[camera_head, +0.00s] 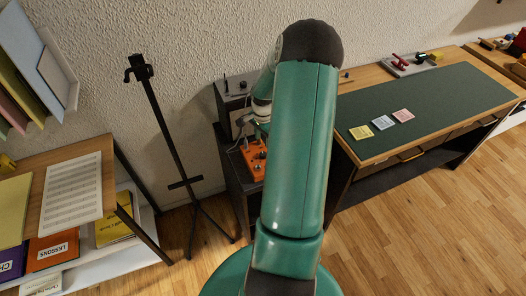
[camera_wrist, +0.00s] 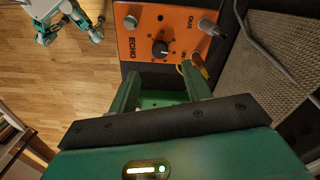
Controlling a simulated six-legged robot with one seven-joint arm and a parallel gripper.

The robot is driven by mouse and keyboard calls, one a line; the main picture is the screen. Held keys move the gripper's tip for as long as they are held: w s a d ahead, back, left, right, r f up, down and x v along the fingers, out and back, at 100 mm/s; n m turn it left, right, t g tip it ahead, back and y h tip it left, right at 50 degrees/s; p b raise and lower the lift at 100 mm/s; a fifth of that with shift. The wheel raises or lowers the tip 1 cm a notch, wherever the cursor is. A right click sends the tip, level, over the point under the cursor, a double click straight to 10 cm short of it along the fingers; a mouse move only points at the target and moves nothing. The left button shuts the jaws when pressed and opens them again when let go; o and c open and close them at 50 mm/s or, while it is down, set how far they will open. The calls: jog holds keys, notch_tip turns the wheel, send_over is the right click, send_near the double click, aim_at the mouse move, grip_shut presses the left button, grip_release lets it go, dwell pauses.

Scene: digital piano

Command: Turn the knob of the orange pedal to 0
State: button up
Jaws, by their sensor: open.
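The orange pedal (camera_wrist: 140,50) lies at the top middle of the wrist view, marked ECHO and OUT. Its black knob (camera_wrist: 160,48) sits near the middle of its face, with a scale around it. In the head view the pedal (camera_head: 254,158) shows partly behind my green arm, on a dark stand. My gripper (camera_wrist: 162,82) is open, its two green fingers pointing at the pedal on either side of the knob's line. The fingertips appear just short of the knob, with nothing between them. The knob's exact setting is too small to read.
A grey-clothed amplifier (camera_wrist: 265,65) stands right of the pedal in the wrist view. A plug and cable (camera_wrist: 208,27) sit at the pedal's OUT corner. A black stand (camera_head: 165,120) and a green-topped desk (camera_head: 430,105) flank the area in the head view.

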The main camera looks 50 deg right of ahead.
aim_at(263, 153)
notch_tip(263, 153, down, 8)
jog(key=shift+r, duration=0.1)
jog(key=c, duration=1)
